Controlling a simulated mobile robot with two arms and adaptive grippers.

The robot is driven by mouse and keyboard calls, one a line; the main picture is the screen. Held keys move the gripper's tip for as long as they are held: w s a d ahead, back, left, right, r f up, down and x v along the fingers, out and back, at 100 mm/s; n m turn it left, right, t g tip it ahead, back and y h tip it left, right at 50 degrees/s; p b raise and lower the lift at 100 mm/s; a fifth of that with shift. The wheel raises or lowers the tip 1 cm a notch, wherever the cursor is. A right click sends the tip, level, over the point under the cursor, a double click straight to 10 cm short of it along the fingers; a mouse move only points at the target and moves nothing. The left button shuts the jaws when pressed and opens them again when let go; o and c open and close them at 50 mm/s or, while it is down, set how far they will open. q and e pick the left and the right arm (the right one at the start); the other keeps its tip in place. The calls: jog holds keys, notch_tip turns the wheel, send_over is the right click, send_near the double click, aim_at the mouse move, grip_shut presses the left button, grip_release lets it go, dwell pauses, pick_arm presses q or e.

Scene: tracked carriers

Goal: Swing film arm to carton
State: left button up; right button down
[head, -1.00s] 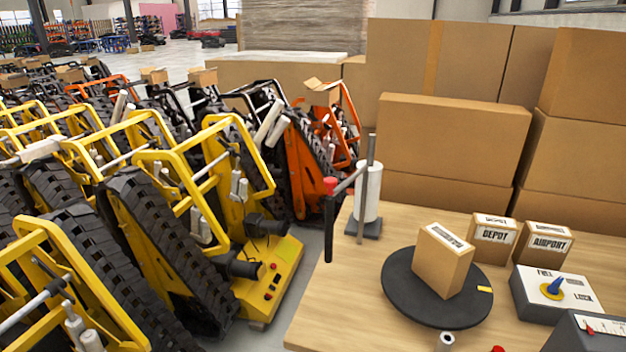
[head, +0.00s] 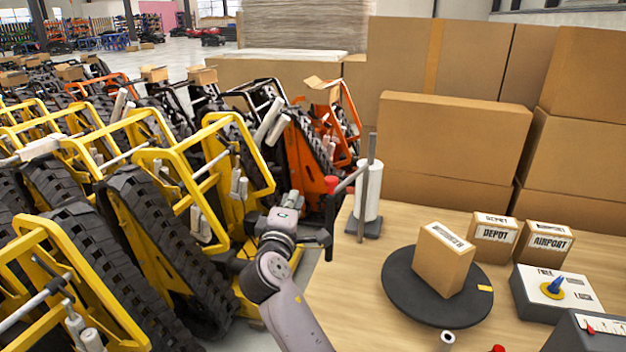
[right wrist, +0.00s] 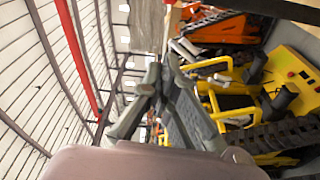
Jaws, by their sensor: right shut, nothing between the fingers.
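The film arm (head: 350,181) is a grey bar reaching left from an upright post (head: 365,180), with a red knob (head: 333,184) and a dark bar (head: 329,212) hanging at its free end. The white film roll (head: 374,190) stands beside the post. The carton (head: 442,262), a brown box with a label on top, stands on a black turntable (head: 402,290) to the right. My right gripper (head: 321,237) is at the hanging dark bar; I cannot tell whether they touch. In the right wrist view its fingers (right wrist: 159,72) are closed together and empty. My left gripper is not in view.
Yellow tracked carriers (head: 215,165) crowd the left. Large boxes (head: 455,135) wall off the back.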

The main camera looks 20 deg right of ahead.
jog(key=shift+w+a+r, duration=0.15)
jog(key=shift+r, duration=0.3)
jog(key=w+d+p, duration=0.5)
jog(key=w+d, duration=0.1)
jog(key=d, duration=0.1)
jog(key=shift+w, duration=0.2)
dwell(0.3)
jog(key=shift+f, duration=0.1)
